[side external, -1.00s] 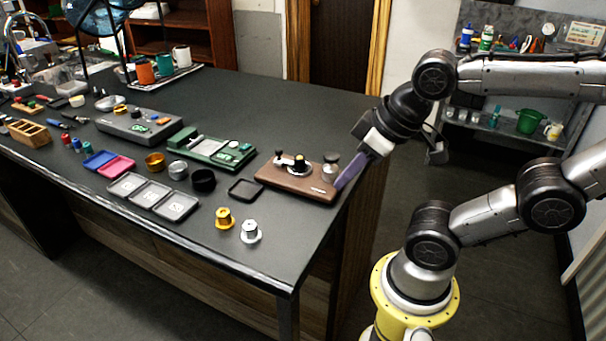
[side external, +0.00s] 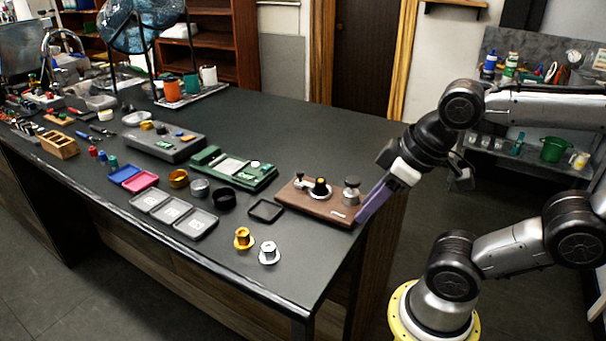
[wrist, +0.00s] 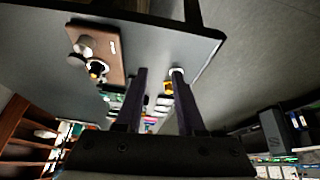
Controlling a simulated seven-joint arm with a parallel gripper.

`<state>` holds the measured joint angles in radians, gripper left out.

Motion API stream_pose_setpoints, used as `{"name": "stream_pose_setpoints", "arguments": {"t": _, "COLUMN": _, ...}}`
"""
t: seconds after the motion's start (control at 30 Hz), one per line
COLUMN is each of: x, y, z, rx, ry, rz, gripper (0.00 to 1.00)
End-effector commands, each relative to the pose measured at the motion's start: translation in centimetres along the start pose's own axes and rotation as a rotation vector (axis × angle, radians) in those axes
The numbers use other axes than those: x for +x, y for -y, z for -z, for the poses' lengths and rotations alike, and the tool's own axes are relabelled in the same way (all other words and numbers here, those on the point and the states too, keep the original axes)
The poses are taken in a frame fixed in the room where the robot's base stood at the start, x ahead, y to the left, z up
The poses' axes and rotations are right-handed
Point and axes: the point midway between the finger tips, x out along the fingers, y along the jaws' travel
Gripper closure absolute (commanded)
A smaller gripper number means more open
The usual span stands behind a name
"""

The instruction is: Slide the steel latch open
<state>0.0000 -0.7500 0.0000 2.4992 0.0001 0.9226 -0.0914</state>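A brown box (side external: 332,212) sits near the right end of the dark bench. On its top are a silver plate (side external: 306,192) with dark knobs and a separate steel knob (side external: 351,190) at the right. I cannot tell for certain which steel part is the latch. My gripper (side external: 361,217) hangs close by the box's right end, its purple fingers slanting down; contact cannot be told. In the wrist view my gripper (wrist: 160,70) has its two fingers apart with nothing held between them. There the brown box (wrist: 110,62) lies to the upper left of the fingers.
A gold capped part (side external: 243,238) and a silver one (side external: 269,252) stand near the front edge. A black square tray (side external: 266,211) lies left of the brown box. A green device (side external: 240,176) and a grey device (side external: 165,146) stand farther left.

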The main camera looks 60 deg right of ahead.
Motion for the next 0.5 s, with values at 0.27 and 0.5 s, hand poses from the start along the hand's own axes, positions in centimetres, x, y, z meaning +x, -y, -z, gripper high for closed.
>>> {"name": "stream_pose_setpoints", "arguments": {"t": 0.27, "x": -3.8, "y": -0.8, "z": 4.4, "rx": -0.358, "ry": 0.039, "rz": 0.002, "gripper": 0.46}}
{"name": "stream_pose_setpoints", "arguments": {"t": 0.5, "x": -5.3, "y": -3.4, "z": 11.3, "rx": -0.612, "ry": 0.146, "rz": 0.026, "gripper": 0.46}}
